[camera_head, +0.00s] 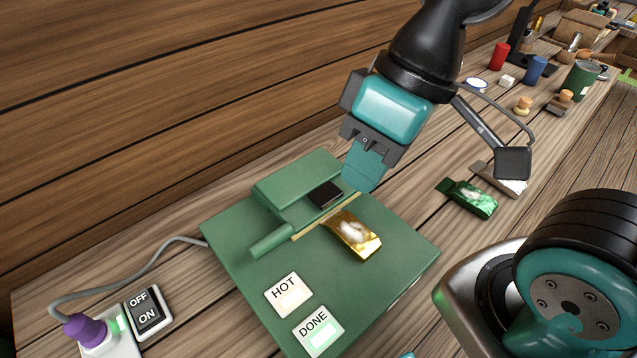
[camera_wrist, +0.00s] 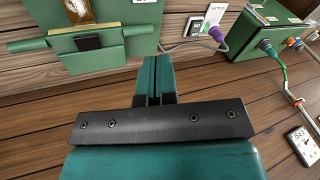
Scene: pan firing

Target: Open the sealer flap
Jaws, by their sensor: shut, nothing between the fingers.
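The green sealer (camera_head: 225,235) sits on the wooden bench with its flap (camera_head: 300,178) lying low over the bed; the flap carries a black pad (camera_head: 326,195) and a green bar handle (camera_head: 270,240). The gold packet (camera_head: 352,238) lies on the bed with its end against the flap's edge; whether it runs under is hidden. My gripper (camera_head: 364,180) is shut and empty, just beyond the flap's right end in the head view. In the wrist view the closed fingertips (camera_wrist: 153,62) are close to the sealer's flap (camera_wrist: 88,42), with no clear contact visible.
The DONE lamp (camera_head: 319,332) glows green; the HOT lamp (camera_head: 289,294) looks pale. A switch (camera_head: 148,310) and purple plug (camera_head: 86,330) stand at left. A green packet (camera_head: 467,197) lies to the right. A wooden wall rises behind the bench.

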